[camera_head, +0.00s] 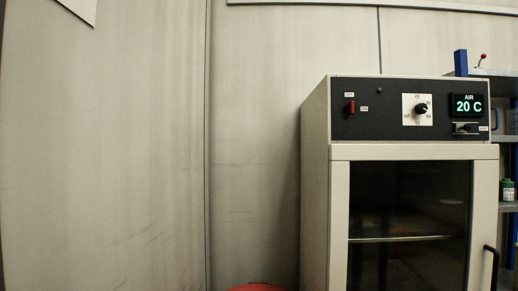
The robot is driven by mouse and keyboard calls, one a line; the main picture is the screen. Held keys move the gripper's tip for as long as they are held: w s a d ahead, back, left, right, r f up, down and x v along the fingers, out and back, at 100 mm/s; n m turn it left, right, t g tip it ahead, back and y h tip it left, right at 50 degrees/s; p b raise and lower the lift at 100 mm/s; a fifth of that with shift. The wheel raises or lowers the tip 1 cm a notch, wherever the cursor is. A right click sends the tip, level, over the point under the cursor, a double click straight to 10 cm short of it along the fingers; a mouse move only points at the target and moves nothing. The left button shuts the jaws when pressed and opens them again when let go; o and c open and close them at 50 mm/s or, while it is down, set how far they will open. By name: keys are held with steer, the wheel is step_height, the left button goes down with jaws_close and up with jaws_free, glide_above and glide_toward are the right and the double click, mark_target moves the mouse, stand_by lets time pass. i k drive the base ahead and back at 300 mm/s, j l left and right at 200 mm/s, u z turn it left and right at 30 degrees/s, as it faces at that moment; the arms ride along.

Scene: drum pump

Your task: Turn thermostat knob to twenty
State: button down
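The thermostat knob (421,108) is a small black knob on a white square dial plate (407,99). It sits on the black control panel (382,121) at the top of a beige cabinet (315,180). A light mark on the knob seems to point to the upper right; the dial numbers are too small to read surely. The display (467,106) right of the knob reads "AIR 20 C". My gripper is not in view, and nothing touches the knob.
A red switch (351,107) with OFF and ON labels is left on the panel. The cabinet's glass door (408,215) is shut, with a black handle (491,268). Shelving (509,145) stands right. A red object (262,287) shows at the bottom edge.

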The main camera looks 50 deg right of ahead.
mark_target(420, 108)
steer(key=k+z, duration=0.2)
steer(key=z, duration=1.45)
